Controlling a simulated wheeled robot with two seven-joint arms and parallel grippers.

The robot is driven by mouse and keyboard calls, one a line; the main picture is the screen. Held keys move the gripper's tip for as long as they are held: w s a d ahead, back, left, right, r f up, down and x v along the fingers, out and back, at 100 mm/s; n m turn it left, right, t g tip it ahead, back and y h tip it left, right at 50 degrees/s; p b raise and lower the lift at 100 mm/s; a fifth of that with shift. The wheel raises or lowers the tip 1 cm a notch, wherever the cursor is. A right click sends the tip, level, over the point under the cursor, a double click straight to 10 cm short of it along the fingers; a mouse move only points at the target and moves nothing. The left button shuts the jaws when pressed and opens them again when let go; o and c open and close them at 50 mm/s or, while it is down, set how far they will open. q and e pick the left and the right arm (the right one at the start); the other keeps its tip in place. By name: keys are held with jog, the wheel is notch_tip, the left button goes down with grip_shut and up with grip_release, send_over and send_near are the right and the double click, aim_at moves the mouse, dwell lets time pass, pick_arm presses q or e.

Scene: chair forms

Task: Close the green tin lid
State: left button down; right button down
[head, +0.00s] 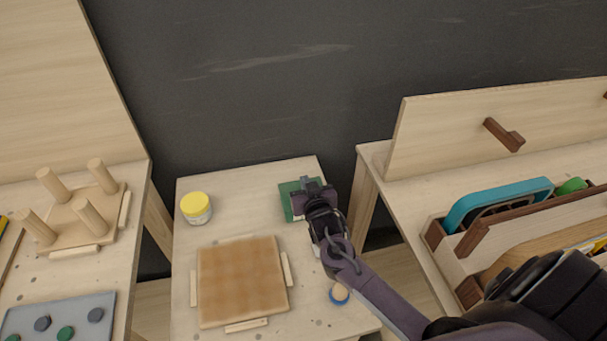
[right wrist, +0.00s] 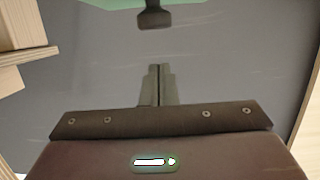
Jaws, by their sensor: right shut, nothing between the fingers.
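The green tin (head: 287,200) is at the back right of the middle table in the head view, partly hidden behind my right gripper. My right gripper (head: 308,187) is over the tin's right part, with its fingers together and empty. In the right wrist view the closed fingertips (right wrist: 160,70) point toward a dark tab (right wrist: 155,17) below a green edge (right wrist: 110,3), apart from both in the picture. I cannot tell how far the lid is open. My left gripper is out of view.
A yellow-lidded jar (head: 196,208) stands at the table's back left. A peg stand (head: 75,220) is left; a wooden rack (head: 450,255) is right.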

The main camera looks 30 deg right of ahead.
jog(key=shift+s+a+f, duration=0.1)
jog(key=shift+s+f, duration=0.35)
jog(key=shift+f, duration=0.15)
jog(key=shift+s+a+f, duration=0.1)
jog(key=shift+s+f, duration=0.3)
jog(key=shift+f, duration=0.2)
jog(key=shift+s+a+f+b, duration=0.1)
jog(key=shift+s+f+b, duration=0.2)
jog(key=shift+f, duration=0.4)
jog(key=shift+s+a+f+b, duration=0.1)
jog(key=shift+s+f, duration=0.3)
jog(key=shift+f, duration=0.25)
jog(key=shift+a+f, duration=0.1)
jog(key=shift+f, duration=0.05)
jog(key=shift+s+a, duration=0.1)
jog(key=shift+s, duration=0.25)
jog(key=s+a+r+b, duration=0.1)
jog(key=s+r, duration=0.2)
jog(key=s, duration=0.3)
jog(key=shift+a+r, duration=0.15)
jog(key=shift+r, duration=0.1)
jog(key=shift+s+a, duration=0.1)
